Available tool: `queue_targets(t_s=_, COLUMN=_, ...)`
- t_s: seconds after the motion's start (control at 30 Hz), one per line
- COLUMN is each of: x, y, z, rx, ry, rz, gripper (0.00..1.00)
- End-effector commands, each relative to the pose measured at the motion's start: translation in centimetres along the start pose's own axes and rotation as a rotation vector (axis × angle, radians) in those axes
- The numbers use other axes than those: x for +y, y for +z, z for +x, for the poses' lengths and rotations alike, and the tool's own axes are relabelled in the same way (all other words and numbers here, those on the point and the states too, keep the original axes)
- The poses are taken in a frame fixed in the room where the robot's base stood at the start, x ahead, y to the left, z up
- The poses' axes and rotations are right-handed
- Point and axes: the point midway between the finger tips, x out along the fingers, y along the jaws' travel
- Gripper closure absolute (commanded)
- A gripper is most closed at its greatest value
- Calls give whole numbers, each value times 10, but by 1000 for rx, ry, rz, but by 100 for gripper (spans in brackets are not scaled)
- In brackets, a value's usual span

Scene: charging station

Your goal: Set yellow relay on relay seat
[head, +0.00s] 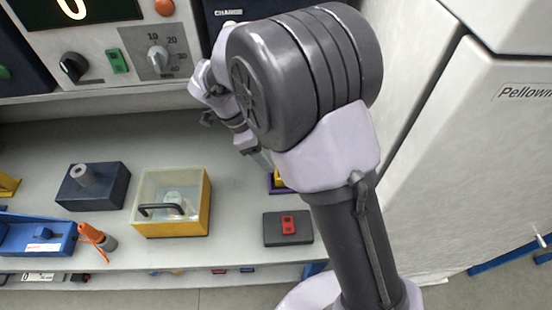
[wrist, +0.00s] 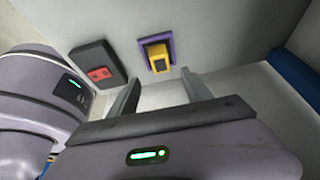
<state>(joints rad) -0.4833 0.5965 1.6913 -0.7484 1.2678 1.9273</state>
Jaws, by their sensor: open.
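The yellow relay (wrist: 159,61) is a small block on a purple square base (wrist: 144,44) in the wrist view. I cannot tell whether the purple base is the relay seat. In the head view only a sliver of the yellow relay (head: 279,181) shows beside my arm, with a bit of the purple base (head: 272,188). My gripper (wrist: 161,76) is open and empty. Its two fingers point toward the relay, which shows beyond and between the fingertips; no contact is visible. In the head view my arm hides most of the gripper.
A dark box with a red switch (head: 288,224) stands close to the relay. A yellow box with a clear lid (head: 171,228), a dark block with a knob (head: 93,188), an orange-handled tool (head: 97,238) and a blue tray (head: 36,237) are further left. White cabinets (head: 480,150) stand right.

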Motion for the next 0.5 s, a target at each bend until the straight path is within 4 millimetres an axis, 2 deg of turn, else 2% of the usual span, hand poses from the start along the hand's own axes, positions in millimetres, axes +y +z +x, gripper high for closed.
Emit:
queue_targets(t_s=0.03, x=0, y=-1, z=-10, rx=0, ry=-1, rz=0, gripper=43)
queue_targets(t_s=0.1, x=0, y=-1, z=-16, rx=0, ry=0, rz=0, gripper=43)
queue_targets(t_s=0.27, x=1, y=-4, z=-21, rx=-10, ry=-1, rz=-10, gripper=43)
queue_targets(t_s=0.37, x=14, y=-32, z=-45, rx=-83, ry=-19, rz=-103, gripper=43)
queue_targets(t_s=0.47, x=50, y=-81, z=-82, rx=-213, ry=-100, rz=-299, gripper=43)
queue_targets(t_s=0.5, x=69, y=-100, z=-96, rx=-260, ry=-156, rz=-392, gripper=43)
